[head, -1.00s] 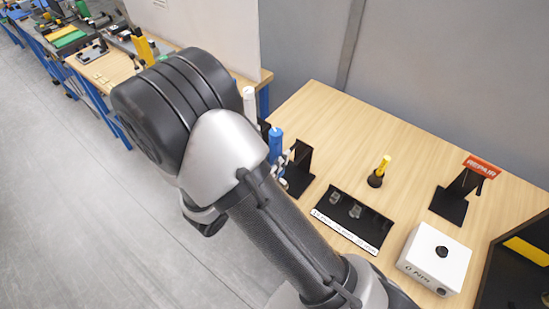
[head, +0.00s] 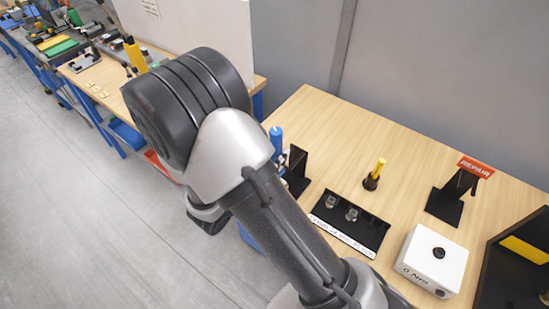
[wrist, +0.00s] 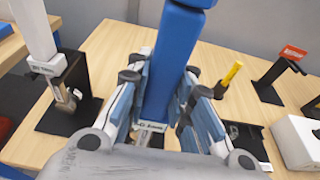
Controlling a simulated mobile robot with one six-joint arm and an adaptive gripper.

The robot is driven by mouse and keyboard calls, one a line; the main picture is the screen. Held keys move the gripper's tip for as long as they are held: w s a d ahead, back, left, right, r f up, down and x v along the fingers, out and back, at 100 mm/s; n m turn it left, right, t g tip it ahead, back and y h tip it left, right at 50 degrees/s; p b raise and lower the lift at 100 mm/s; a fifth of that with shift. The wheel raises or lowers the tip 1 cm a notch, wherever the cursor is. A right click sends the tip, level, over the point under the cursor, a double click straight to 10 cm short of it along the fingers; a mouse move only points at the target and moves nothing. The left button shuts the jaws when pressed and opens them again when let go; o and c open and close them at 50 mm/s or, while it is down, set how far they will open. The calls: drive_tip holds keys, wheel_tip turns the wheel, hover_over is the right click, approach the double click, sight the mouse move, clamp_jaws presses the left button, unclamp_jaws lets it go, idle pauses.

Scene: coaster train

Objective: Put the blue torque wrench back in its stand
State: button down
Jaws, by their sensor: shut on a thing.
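In the wrist view the blue torque wrench (wrist: 172,60) stands roughly upright between the two fingers of my gripper (wrist: 160,80), which is shut on it. A small pale label shows low on the wrench. Its top also shows in the head view (head: 276,140), beside my arm. A black stand (head: 297,160) rises just right of it in the head view. I cannot tell whether the wrench touches this stand; my arm and gripper hide the lower part.
A white wrench (wrist: 36,30) sits in another black stand (wrist: 75,75) on the left. A yellow-handled tool (head: 377,170), a black tray (head: 350,222), a white box (head: 432,258) and a stand with a red REPAIR sign (head: 475,166) occupy the right. The back of the table is clear.

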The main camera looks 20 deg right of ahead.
drive_tip(key=w+d+b, duration=0.1)
drive_tip(key=w+d, duration=0.3)
drive_tip(key=d, duration=0.1)
drive_tip(key=shift+d, duration=0.3)
idle(2.7)
drive_tip(key=shift+f+b, duration=0.65)
drive_tip(key=shift+b, duration=0.15)
idle(0.7)
drive_tip(key=c, duration=1.4)
unclamp_jaws()
drive_tip(key=shift+f, duration=0.1)
drive_tip(key=shift+o, duration=0.3)
drive_tip(key=shift+s+f, duration=0.1)
drive_tip(key=shift+a, duration=0.1)
